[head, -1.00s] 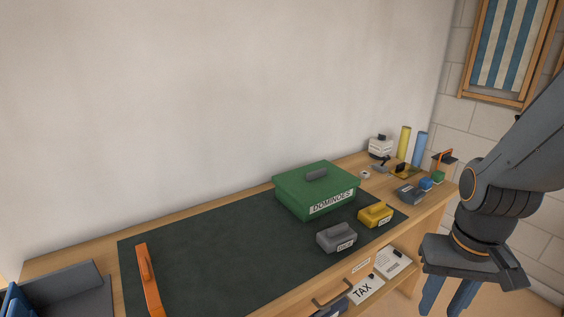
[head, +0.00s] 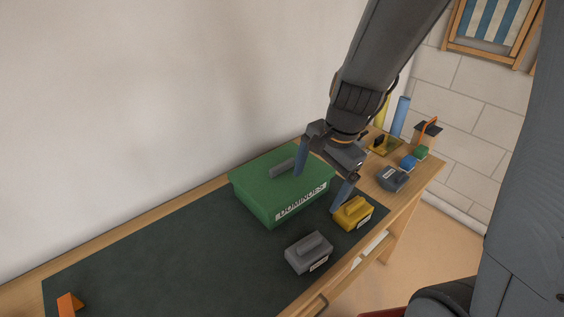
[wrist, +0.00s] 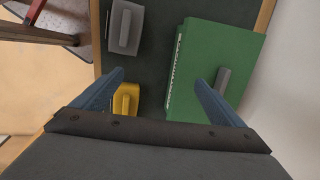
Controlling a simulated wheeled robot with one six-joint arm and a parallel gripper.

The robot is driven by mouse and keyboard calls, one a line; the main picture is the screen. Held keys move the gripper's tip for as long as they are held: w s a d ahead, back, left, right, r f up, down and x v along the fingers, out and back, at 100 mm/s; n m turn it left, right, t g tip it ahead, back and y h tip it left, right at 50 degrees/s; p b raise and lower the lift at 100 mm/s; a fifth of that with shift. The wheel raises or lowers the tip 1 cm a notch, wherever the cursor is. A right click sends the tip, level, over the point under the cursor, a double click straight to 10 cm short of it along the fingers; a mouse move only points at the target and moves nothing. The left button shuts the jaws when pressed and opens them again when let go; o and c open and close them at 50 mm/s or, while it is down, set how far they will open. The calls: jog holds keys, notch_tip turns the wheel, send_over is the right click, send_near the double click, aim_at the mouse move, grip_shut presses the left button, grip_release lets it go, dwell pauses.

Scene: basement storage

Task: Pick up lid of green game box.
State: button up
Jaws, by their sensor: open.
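The green game box (head: 262,197), labelled DOMINOES, sits on the dark mat with its green lid (head: 256,176) on top. A grey bar handle (head: 283,167) stands on the lid. In the wrist view the lid (wrist: 212,60) fills the right part, with the handle (wrist: 222,80) near its right side. My gripper (head: 320,192) is open and empty, above the box's right end. In the wrist view its fingers (wrist: 160,92) are wide apart, one over the lid beside the handle and the other near the yellow box.
A yellow box (head: 353,213) and a grey box (head: 309,253) stand on the mat (head: 180,255) near the table's front edge. A dark grey box (head: 392,179) and small blue and green items stand at the right end. The mat's left part is mostly clear.

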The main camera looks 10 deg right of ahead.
jog(key=w+a+r+m+t+p, duration=0.1)
jog(key=w+a+m+p, duration=0.15)
jog(key=w+m, duration=0.5)
jog(key=w+a+r+m+t+p, duration=0.15)
jog(key=w+m+p, duration=0.25)
jog(key=m, duration=0.7)
jog(key=shift+n+y, duration=0.25)
jog(key=shift+y, duration=0.15)
jog(key=b+x, duration=0.1)
jog(key=x, duration=0.2)
jog(key=a+b+x, duration=0.1)
jog(key=x, duration=0.3)
jog(key=shift+s, duration=0.2)
jog(key=shift+r, duration=0.1)
jog(key=c, duration=1.1)
jog(key=shift+r, duration=0.1)
notch_tip(320, 180, up, 10)
jog(key=p, duration=0.6)
notch_tip(320, 180, up, 6)
jog(key=p, duration=0.5)
send_over(282, 164)
jog(key=shift+s+d, duration=0.25)
